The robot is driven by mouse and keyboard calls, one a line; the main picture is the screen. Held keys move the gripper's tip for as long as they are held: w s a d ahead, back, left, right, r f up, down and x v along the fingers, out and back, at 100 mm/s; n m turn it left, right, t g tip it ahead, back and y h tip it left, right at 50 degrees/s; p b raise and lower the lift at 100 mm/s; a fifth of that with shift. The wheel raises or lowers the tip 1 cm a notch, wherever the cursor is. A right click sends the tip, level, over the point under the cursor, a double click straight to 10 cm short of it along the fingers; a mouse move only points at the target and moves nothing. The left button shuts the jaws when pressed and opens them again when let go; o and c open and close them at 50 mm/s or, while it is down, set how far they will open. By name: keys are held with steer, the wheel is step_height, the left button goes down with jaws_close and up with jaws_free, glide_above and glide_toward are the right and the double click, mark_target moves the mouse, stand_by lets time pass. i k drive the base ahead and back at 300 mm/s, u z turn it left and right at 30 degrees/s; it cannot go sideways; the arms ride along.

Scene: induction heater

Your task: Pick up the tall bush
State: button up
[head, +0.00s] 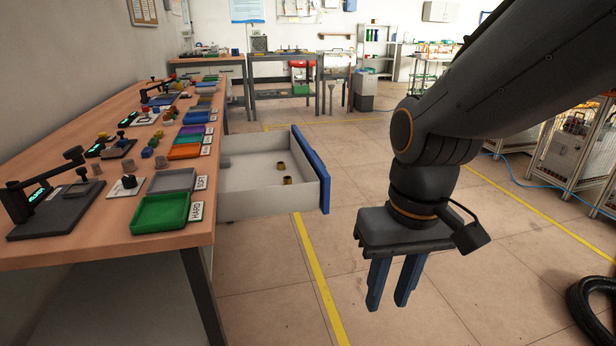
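An open drawer (245,205) with a blue front (312,172) sticks out from the workbench. Two small brass-coloured bushes are inside it. One bush (280,168) stands by the far wall. The other bush (287,181) is a little nearer, towards the blue front, with a dark opening on top. They are too small here to tell surely which is taller. My gripper (388,300) points down over the floor, to the right of the drawer and apart from it. Its two blue fingers are apart with nothing between them.
The workbench (95,245) on the left carries a green tray (160,213), a grey tray (172,180), more coloured trays and small devices. Floor is clear around the drawer's right side. A black coiled hose (592,305) lies at far right.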

mark_target(287, 180)
steer(key=u, duration=0.05)
steer(key=k, duration=0.25)
steer(key=z, duration=1.65)
steer(key=i, duration=2.2)
steer(key=u, duration=3.1)
